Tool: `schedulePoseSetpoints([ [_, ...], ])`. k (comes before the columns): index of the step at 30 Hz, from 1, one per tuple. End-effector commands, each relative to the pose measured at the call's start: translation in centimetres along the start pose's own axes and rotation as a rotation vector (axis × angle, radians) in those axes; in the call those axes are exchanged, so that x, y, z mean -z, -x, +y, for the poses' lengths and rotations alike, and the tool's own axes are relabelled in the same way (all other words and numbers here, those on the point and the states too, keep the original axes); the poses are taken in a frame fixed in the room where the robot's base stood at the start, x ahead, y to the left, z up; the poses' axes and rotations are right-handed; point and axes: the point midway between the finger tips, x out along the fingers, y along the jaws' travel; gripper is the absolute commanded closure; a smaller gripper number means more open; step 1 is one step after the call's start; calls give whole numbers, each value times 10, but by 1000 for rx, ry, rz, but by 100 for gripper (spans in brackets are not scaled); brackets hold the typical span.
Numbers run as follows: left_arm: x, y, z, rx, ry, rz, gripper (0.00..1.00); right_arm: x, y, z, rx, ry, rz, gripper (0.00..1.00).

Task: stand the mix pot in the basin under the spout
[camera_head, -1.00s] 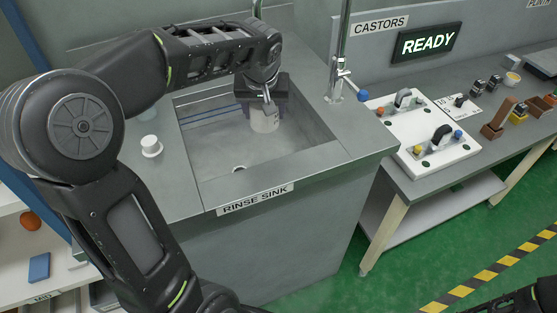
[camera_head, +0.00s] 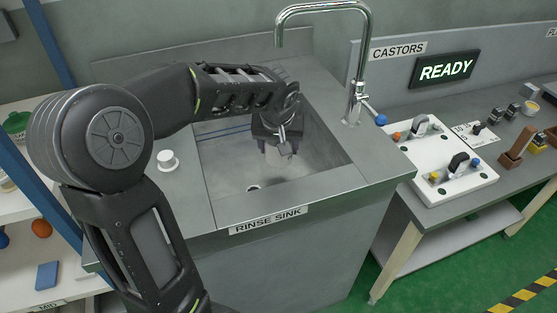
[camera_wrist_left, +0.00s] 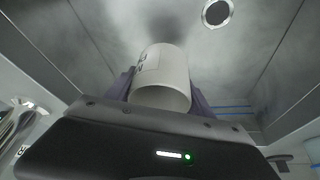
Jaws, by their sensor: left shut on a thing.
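My left gripper (camera_head: 276,147) is down inside the basin of the rinse sink (camera_head: 225,172), towards its back right part. It is shut on the mix pot, a pale cylindrical cup that shows between the fingers in the left wrist view (camera_wrist_left: 162,82). In the head view the gripper mostly hides the pot. I cannot tell whether the pot's base touches the basin floor. The chrome spout (camera_head: 279,38) arches over the back of the basin, with its outlet high above the gripper. My right gripper is not in view.
The drain (camera_head: 253,188) lies in the front part of the basin floor. A white knob (camera_head: 167,161) stands on the counter left of the basin. The tap lever with a blue end (camera_head: 380,119) is at the right. A bench with a white fixture board (camera_head: 440,165) stands further right.

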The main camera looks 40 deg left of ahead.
Motion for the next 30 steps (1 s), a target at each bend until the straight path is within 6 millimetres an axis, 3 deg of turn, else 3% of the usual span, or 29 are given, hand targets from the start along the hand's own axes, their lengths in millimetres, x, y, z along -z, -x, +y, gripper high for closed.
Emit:
schedulePoseSetpoints([
  [4, -3, -8, 0, 1, -1, -1, 85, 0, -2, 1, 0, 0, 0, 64],
  [12, -19, -44, 0, 1, -1, -2, 85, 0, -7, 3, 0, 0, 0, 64],
  [25, -20, -50, 0, 0, -1, 1, 85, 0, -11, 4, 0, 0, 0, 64],
  [26, -20, -50, 0, 0, 0, 1, 38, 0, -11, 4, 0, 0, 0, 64],
  [30, -20, -48, 0, 0, -1, 0, 27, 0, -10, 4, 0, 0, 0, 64],
])
